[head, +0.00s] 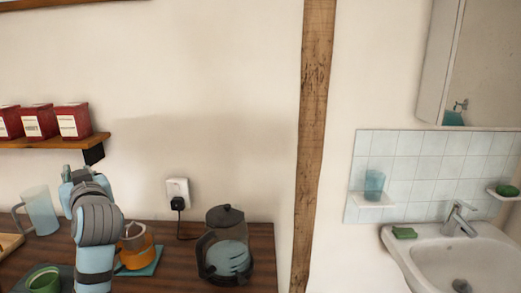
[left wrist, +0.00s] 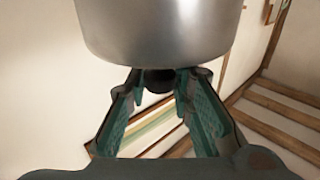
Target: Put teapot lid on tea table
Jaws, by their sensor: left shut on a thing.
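In the left wrist view my left gripper (left wrist: 160,78) is shut on a small dark knob. A wide, smooth silver metal body, which looks like the teapot lid (left wrist: 160,30), adjoins the knob and fills the top of the picture. In the head view my left gripper (head: 72,174) is raised above the dark wooden top (head: 185,262), near the wall. The lid cannot be made out there. I cannot tell whether this wooden top is the tea table. My right gripper is not in view.
On the wooden top are a glass jug (head: 40,212), a green cup (head: 43,279), an orange vessel (head: 139,250) on a teal mat and a dark glass pot (head: 226,246). A shelf (head: 60,142) holds red boxes. A sink (head: 465,256) stands right, beyond a wooden post (head: 313,150).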

